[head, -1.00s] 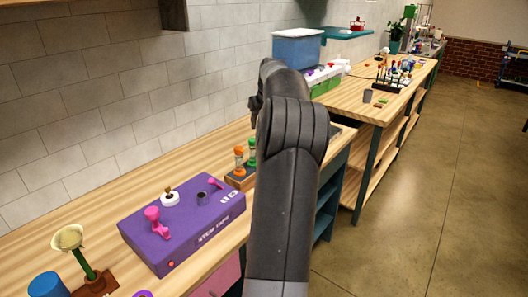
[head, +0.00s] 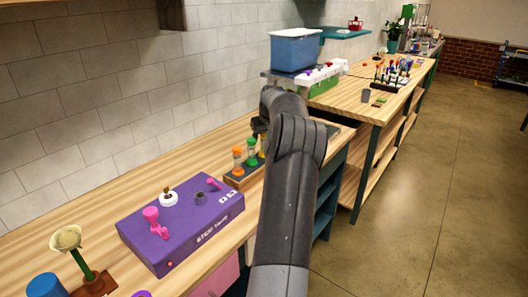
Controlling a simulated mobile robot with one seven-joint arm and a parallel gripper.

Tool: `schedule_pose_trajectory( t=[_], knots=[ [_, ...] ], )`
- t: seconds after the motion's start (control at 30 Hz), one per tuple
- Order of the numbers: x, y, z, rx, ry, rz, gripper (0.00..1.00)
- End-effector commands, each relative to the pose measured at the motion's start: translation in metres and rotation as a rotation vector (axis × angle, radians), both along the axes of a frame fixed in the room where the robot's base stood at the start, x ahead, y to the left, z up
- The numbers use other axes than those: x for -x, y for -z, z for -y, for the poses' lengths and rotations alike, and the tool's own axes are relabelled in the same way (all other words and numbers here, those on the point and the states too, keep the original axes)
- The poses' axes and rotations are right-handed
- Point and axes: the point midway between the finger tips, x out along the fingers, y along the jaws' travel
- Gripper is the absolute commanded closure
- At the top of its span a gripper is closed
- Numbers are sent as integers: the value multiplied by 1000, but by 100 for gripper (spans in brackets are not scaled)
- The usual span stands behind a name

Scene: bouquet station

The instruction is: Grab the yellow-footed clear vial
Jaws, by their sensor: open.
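A wooden rack (head: 238,182) with a dark front stands on the bench in the head view and holds small clear vials with coloured ends. An orange one (head: 238,155) is at the left and a green one (head: 251,152) is beside it. At the right, a yellow-ended vial (head: 263,145) shows only in part, at the edge of my arm, which hides the rest of it and the rack's right end. My gripper (head: 258,127) is a dark shape just above the yellow-ended vial, mostly hidden by my arm. Its fingertips are too small to make out clearly, and I see nothing held.
A purple box (head: 185,225) with pink fittings sits left of the rack. A flower on a wooden stand (head: 92,283) and a blue cup (head: 46,286) are at the near left. A blue bin (head: 295,50) stands farther back. Tiled wall runs behind the bench.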

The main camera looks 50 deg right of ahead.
Motion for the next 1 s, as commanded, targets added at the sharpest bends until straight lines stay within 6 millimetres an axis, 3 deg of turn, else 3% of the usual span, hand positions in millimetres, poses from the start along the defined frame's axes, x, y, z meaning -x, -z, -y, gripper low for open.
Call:
schedule_pose_trajectory(
  t=[0.3, 0.9, 1.0],
  knots=[
    [-2, 5, 1, 0, 0, 0, 47],
    [-2, 5, 1, 0, 0, 0, 96],
    [-2, 5, 1, 0, 0, 0, 100]
  ],
)
